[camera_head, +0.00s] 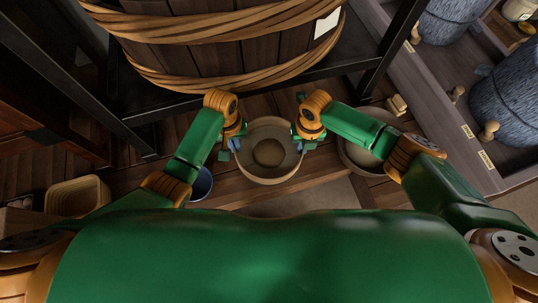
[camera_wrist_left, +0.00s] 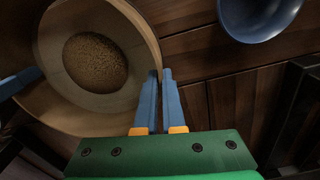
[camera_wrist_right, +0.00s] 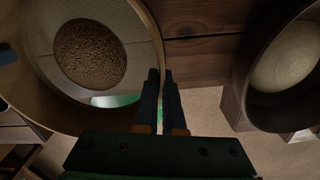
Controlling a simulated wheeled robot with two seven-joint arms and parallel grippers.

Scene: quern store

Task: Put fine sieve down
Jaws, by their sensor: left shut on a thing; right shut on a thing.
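The fine sieve (camera_head: 270,181) is a round, pale wooden hoop with a mesh bottom, in the middle of the head view. A round heap of brown grain (camera_head: 268,152) lies at its centre. My left gripper (camera_head: 235,145) is shut on the left rim, and my right gripper (camera_head: 302,144) is shut on the right rim. In the left wrist view the blue fingers (camera_wrist_left: 160,74) pinch the hoop wall; in the right wrist view the fingers (camera_wrist_right: 160,74) do the same. The sieve looks about level. I cannot tell whether it touches the planks below.
A blue bowl (camera_head: 202,184) is left of the sieve. A round vessel with pale contents (camera_head: 361,155) is close on the right. A wooden tub (camera_head: 225,65) on a dark frame stands behind. A basket (camera_head: 78,196) is far left. Wooden planks (camera_head: 318,172) lie below.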

